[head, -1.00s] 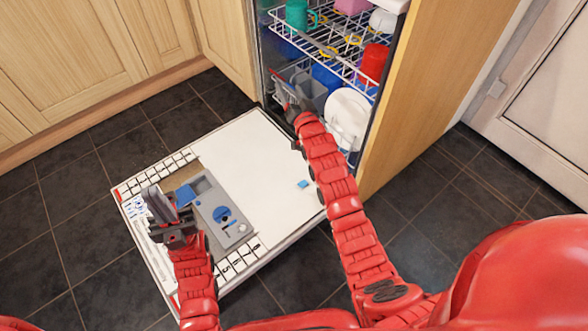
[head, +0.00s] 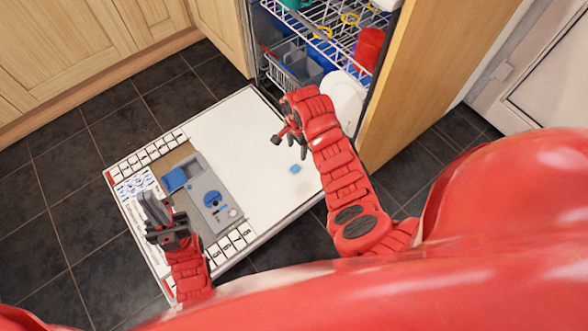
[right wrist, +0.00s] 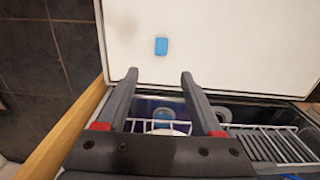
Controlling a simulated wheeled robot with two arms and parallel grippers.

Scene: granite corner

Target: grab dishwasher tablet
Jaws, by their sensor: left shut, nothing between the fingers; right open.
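The dishwasher tablet (head: 295,169) is a small blue block lying on the white inner face of the open dishwasher door (head: 225,125). It also shows in the right wrist view (right wrist: 161,46), beyond the fingertips and roughly between them. My right gripper (head: 279,138) is open and empty above the door, up and to the left of the tablet in the head view; its two fingers (right wrist: 159,76) are spread in the right wrist view. My left gripper (head: 158,215) is shut and empty over the left edge of the door.
The detergent dispenser (head: 208,195) with a raised blue lid sits in the door. The dishwasher racks (head: 325,40) hold a red cup (head: 368,48) and a white plate (head: 345,98). A wooden panel (head: 415,75) stands to the right. The door around the tablet is bare.

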